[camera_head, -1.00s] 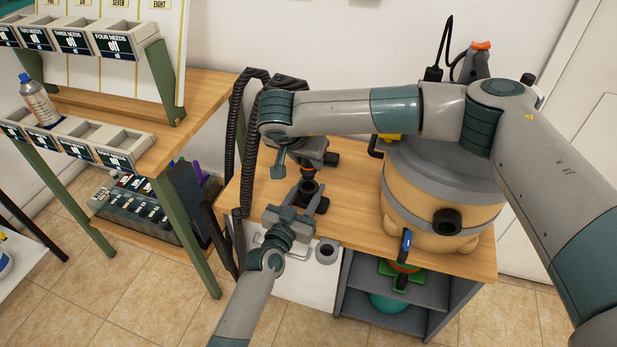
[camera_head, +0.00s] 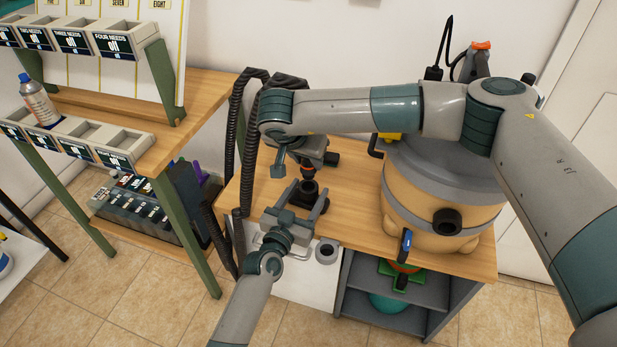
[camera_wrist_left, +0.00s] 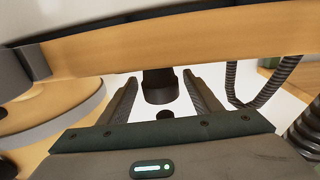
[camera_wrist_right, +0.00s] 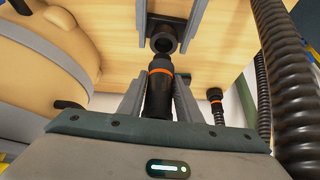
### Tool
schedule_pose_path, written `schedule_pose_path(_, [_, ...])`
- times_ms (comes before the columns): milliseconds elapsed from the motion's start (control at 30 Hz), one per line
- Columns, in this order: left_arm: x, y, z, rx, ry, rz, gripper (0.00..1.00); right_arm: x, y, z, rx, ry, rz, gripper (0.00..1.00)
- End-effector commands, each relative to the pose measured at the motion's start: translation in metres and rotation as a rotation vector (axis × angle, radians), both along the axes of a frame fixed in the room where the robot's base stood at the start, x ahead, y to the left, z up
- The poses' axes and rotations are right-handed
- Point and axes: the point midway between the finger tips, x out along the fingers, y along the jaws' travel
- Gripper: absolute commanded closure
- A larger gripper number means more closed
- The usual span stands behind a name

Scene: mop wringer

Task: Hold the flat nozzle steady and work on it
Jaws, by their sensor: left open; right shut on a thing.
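The black flat nozzle (camera_head: 319,203) is low over the wooden bench, partly hidden by the grippers. My left gripper (camera_head: 303,198) is open, with its fingers on either side of the nozzle's round socket. The socket (camera_wrist_right: 163,40) also shows between these fingers in the right wrist view, and a dark round part (camera_wrist_left: 158,88) shows in the left wrist view. My right gripper (camera_wrist_right: 158,88) is shut on a black tube end (camera_wrist_right: 158,100) with an orange ring. The tube end points at the socket. I cannot tell whether they touch.
A tan canister vacuum (camera_head: 440,195) stands on the bench (camera_head: 350,210), right of the grippers. Black ribbed hoses (camera_head: 238,150) hang at the left. A grey ring (camera_head: 326,252) is near the front edge. A sorting rack (camera_head: 100,140) stands further left.

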Motion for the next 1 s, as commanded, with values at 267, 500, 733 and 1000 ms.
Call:
schedule_pose_path(267, [-0.037,0.017,-0.001,0.000,0.001,0.001,0.42,0.000,0.000,0.001,0.000,-0.001,0.000,0.92])
schedule_pose_path(500, [-0.075,0.034,0.000,0.001,0.001,0.000,0.42,0.000,0.000,0.001,0.000,-0.001,0.000,0.92])
schedule_pose_path(733, [-0.097,0.044,0.000,0.001,0.000,0.000,0.42,0.000,0.000,0.001,0.000,-0.001,0.000,0.92])
schedule_pose_path(1000, [-0.102,0.045,0.000,0.000,0.001,0.000,0.42,0.000,0.000,0.001,0.000,-0.001,0.000,0.92])
